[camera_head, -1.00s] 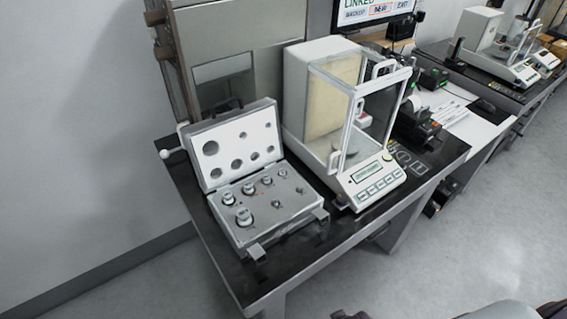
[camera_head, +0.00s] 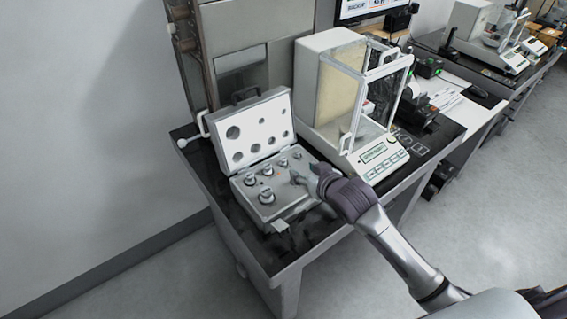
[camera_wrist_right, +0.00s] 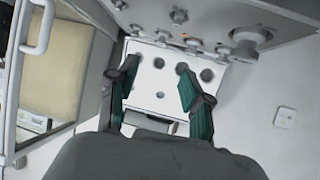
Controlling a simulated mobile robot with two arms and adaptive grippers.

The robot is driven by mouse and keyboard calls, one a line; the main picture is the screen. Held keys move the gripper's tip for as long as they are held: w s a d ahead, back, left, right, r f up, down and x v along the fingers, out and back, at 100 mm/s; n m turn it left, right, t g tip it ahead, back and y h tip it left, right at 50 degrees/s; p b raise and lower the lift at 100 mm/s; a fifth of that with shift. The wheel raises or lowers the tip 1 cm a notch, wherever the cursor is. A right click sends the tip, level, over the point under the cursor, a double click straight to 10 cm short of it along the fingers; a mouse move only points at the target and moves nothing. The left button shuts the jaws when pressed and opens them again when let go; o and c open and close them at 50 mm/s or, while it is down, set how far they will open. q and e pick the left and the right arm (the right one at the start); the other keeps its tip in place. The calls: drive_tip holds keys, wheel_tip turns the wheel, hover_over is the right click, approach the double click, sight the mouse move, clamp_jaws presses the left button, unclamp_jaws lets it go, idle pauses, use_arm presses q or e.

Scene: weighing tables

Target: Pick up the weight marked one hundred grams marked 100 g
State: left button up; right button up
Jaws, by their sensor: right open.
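An open grey weight case (camera_head: 240,192) on the near black table holds several metal knobbed weights in its tray. A large weight (camera_head: 266,197) stands at the front left of the tray, and a smaller one (camera_head: 250,180) stands behind it. No marking is legible, so I cannot tell which is the 100 g weight. My right gripper (camera_head: 308,180) is over the right part of the case and hides some of it. In the right wrist view, my right gripper (camera_wrist_right: 157,88) has its fingers spread with nothing between them; a large weight (camera_wrist_right: 250,42) shows beyond them. My left gripper is not in view.
A glass-sided balance (camera_head: 325,90) stands close to the right of the case. The case's raised lid (camera_head: 252,130), with round recesses, is behind the tray. A monitor (camera_head: 365,8) and printer-like devices stand further right. The wall is at left.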

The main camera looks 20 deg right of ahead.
approach(284, 160)
drive_tip(key=x, duration=0.3)
drive_tip(key=shift+w+d, duration=0.1)
drive_tip(key=shift+d, duration=0.05)
drive_tip(key=shift+w+f+p, duration=0.1)
drive_tip(key=shift+w+p, duration=0.25)
drive_tip(key=shift+p, duration=0.05)
drive_tip(key=shift+a+p+x, duration=0.2)
drive_tip(key=shift+p+x, duration=0.2)
drive_tip(key=shift+x, duration=1.95)
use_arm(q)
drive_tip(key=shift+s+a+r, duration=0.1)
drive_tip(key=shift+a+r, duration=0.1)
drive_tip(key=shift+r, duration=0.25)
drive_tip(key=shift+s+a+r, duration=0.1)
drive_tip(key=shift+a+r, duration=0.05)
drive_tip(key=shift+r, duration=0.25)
use_arm(e)
drive_tip(key=shift+s, duration=0.1)
clamp_jaws()
